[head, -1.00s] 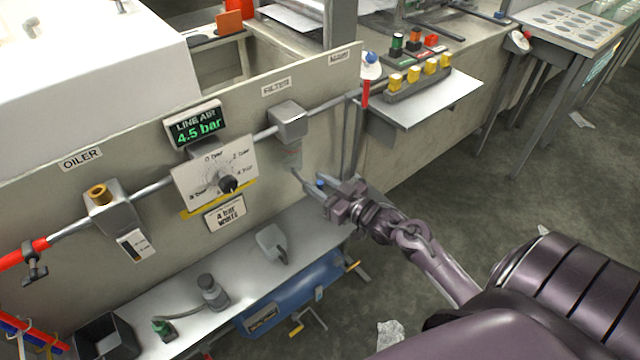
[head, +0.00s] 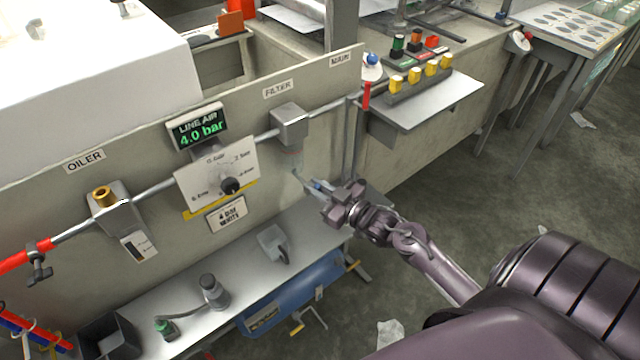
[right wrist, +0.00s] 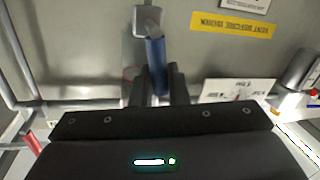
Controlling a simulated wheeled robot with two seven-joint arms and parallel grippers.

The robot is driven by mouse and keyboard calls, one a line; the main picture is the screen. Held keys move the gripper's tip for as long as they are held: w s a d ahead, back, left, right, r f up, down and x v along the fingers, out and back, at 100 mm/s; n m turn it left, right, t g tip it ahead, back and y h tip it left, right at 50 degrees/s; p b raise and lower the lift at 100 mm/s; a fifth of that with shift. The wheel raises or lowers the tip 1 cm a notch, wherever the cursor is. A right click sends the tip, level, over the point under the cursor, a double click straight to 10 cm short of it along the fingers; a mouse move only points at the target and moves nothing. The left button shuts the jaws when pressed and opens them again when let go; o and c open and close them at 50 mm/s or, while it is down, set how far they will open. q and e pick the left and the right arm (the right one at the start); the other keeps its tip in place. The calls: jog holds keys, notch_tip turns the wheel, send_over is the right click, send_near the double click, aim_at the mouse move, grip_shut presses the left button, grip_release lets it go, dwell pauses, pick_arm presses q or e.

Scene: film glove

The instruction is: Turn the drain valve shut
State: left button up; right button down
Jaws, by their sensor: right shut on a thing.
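The drain valve's blue handle (right wrist: 156,62) hangs from a grey fitting (right wrist: 148,20) in the right wrist view. My right gripper (right wrist: 159,82) is shut on this handle, with one dark finger on each side. In the head view the right gripper (head: 314,187) is below the grey filter block (head: 290,126), close to the panel. Only a small bit of blue handle (head: 316,184) shows between its fingers there. The filter's lower part is faint, and the valve body is hard to make out in the head view. My left gripper is in neither view.
A display (head: 198,127) reads 4.0 bar above a dial plate (head: 216,173) with a black knob. The oiler (head: 115,208) is at the left on the pipe. A shelf (head: 190,323) with a bottle (head: 212,291) runs below. Open floor lies right of the panel.

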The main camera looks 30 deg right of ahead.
jog(key=a+f+n+g+h+p, duration=0.1)
jog(key=a+f+n+h+p, duration=0.1)
jog(key=n, duration=1.1)
jog(key=shift+s+a+f+n+h, duration=0.15)
jog(key=shift+a+f+n+h, duration=0.15)
jog(key=shift+a+f+h, duration=0.85)
jog(key=shift+d+f+y, duration=0.2)
jog(key=shift+f+y, duration=0.15)
jog(key=shift+y, duration=0.1)
jog(key=c, duration=1.5)
grip_release()
jog(key=s+r, duration=0.1)
jog(key=s, duration=0.6)
jog(key=shift+s+d+r, duration=0.25)
jog(key=shift+s+r, duration=0.05)
jog(key=shift+s, duration=0.05)
